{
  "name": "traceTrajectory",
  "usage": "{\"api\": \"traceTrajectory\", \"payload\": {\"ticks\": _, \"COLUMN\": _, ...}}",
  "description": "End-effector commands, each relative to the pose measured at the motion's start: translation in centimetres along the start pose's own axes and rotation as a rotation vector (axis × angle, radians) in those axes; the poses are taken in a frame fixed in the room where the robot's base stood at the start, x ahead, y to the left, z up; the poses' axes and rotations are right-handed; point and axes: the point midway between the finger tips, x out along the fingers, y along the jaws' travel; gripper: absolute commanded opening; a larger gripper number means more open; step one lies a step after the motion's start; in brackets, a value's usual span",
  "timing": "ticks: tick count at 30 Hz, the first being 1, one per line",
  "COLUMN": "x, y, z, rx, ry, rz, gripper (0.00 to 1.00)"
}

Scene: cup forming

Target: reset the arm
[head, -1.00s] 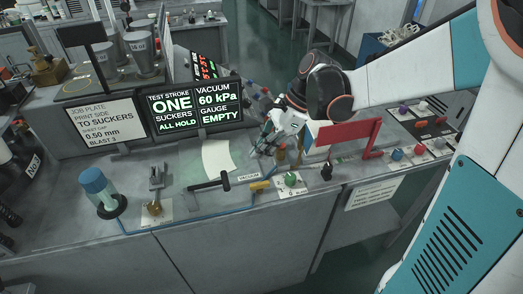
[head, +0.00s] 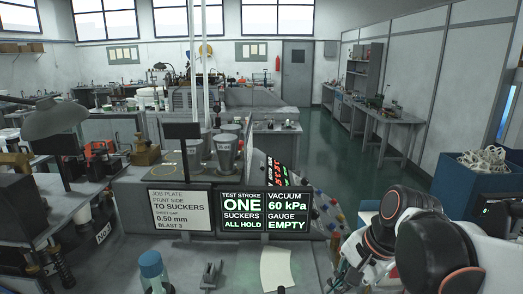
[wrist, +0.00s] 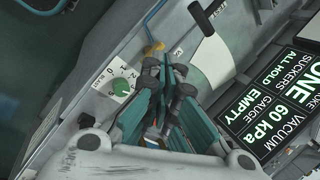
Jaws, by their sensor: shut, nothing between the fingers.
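My gripper (wrist: 166,82) is in the middle of the wrist view, its fingers together with nothing held between them. It hangs over the bench top, near a green knob (wrist: 120,86) on a white numbered plate. A white sheet (wrist: 213,62) lies on the bench beyond the fingers; it also shows in the head view (head: 276,268). In the head view my arm is at the lower right, and the gripper end (head: 352,272) is partly cut off by the frame's lower edge.
A lit display (head: 265,211) reading "ONE" and "60 kPa" stands at the back of the bench beside a job plate sign (head: 180,210). A blue-capped bottle (head: 152,268) stands at the left. A blue bin (head: 485,175) is at the right, with open floor (head: 345,160) behind.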

Motion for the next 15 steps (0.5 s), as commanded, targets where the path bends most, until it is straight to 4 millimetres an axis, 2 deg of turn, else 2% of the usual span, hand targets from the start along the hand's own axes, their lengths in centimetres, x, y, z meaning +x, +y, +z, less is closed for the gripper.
{"api": "traceTrajectory", "payload": {"ticks": 3, "x": -0.2, "y": 2.0, "z": 0.7, "rx": -0.197, "ry": 0.090, "rz": -0.013, "gripper": 0.00}}
{"api": "traceTrajectory", "payload": {"ticks": 15, "x": -0.7, "y": 7.4, "z": 1.6, "rx": -0.861, "ry": 0.395, "rz": 0.026, "gripper": 0.00}}
